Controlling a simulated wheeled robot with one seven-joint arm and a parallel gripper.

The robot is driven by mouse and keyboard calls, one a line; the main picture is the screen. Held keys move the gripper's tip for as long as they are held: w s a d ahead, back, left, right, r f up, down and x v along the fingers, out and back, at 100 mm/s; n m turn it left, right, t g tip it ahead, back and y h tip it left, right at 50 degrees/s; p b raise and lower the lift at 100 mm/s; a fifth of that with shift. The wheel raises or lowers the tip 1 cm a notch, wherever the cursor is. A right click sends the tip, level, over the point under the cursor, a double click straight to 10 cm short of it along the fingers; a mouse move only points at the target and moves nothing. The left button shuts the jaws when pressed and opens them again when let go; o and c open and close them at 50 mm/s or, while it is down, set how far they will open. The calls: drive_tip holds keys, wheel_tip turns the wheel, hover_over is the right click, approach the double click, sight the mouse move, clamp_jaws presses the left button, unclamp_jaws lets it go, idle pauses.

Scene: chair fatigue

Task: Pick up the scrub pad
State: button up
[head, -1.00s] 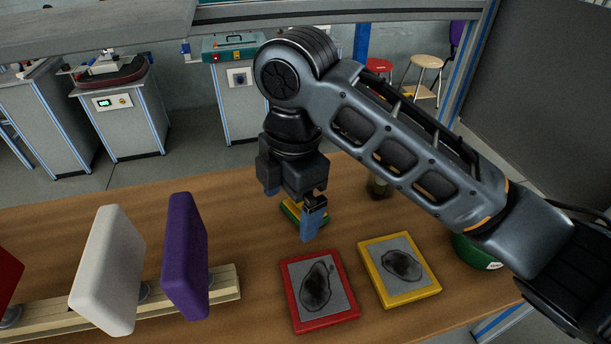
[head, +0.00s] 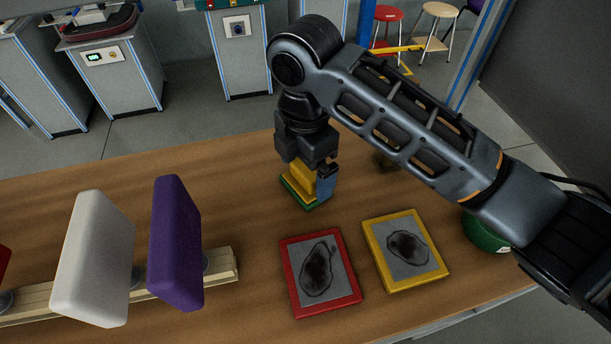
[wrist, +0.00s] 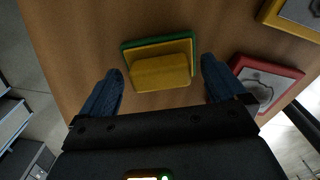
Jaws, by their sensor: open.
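The scrub pad (wrist: 160,72) is a yellow block with a green edge, lying on the wooden table. In the wrist view it lies ahead of and between the two blue fingertips of my gripper (wrist: 160,82), which are wide apart with nothing between them touching the pad. In the head view the yellow and green pad (head: 298,188) shows just below my gripper (head: 312,183), partly hidden by a blue finger. I cannot tell the exact height of the fingers above the table.
A red-framed panel (head: 301,303) and a yellow-framed panel (head: 435,275) with dark stains lie nearby. A green round container (head: 485,235) stands at the right. White (head: 92,260) and purple (head: 175,245) upright pads stand on a wooden rail at the left. Bare table lies left of the pad.

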sight(306, 169)
drive_tip(key=shift+f, duration=0.35)
drive_tip(key=shift+c, duration=0.2)
drive_tip(key=c, duration=1.1)
drive_tip(key=shift+r+p, duration=0.65)
drive_tip(key=shift+r, duration=0.1)
wheel_tip(306, 169, up, 3)
drive_tip(key=p, duration=0.3)
drive_tip(key=shift+r, duration=0.15)
drive_tip(key=shift+s+d+r, duration=0.55)
drive_tip(key=shift+d+r, duration=0.5)
drive_tip(key=shift+d, duration=0.85)
drive_tip(key=shift+s+d+r, duration=0.5)
drive_tip(key=shift+d+r, duration=0.5)
drive_tip(key=shift+d, duration=0.85)
drive_tip(key=shift+s+d+r, duration=0.55)
drive_tip(key=shift+d+r, duration=0.5)
drive_tip(key=shift+d, duration=0.85)
